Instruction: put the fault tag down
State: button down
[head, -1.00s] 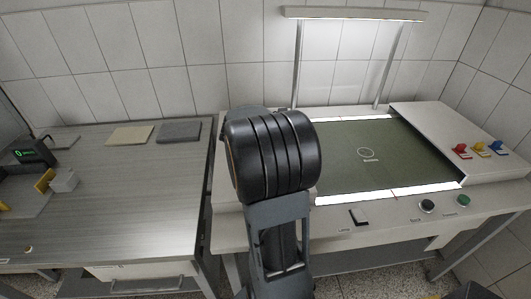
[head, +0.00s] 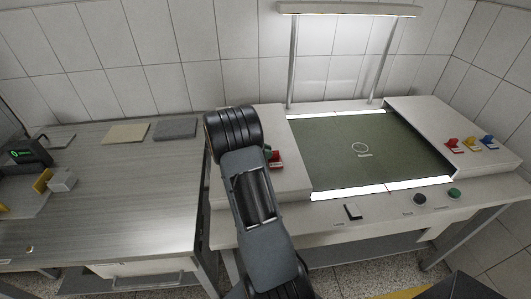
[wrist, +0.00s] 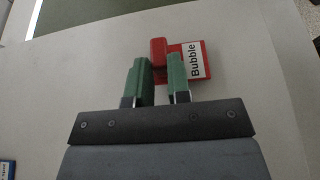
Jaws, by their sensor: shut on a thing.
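The fault tag (wrist: 196,60) is red with a white label reading "Bubble". In the wrist view it sits between the green fingertips of my gripper (wrist: 158,80), which is shut on it. In the head view the red tag (head: 277,160) shows just right of my dark wrist, over the white left panel (head: 290,185) of the inspection table. My arm hides most of the gripper there. I cannot tell whether the tag touches the panel.
The dark green inspection surface (head: 350,160) lies right of the panel, between bright strips. A grey bench (head: 120,200) stands left. The white panel around the tag looks clear.

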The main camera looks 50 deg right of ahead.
jog(key=shift+f, duration=0.4)
jog(key=shift+f, duration=0.15)
jog(key=c, duration=1.1)
grip_release()
jog(key=shift+o, duration=0.2)
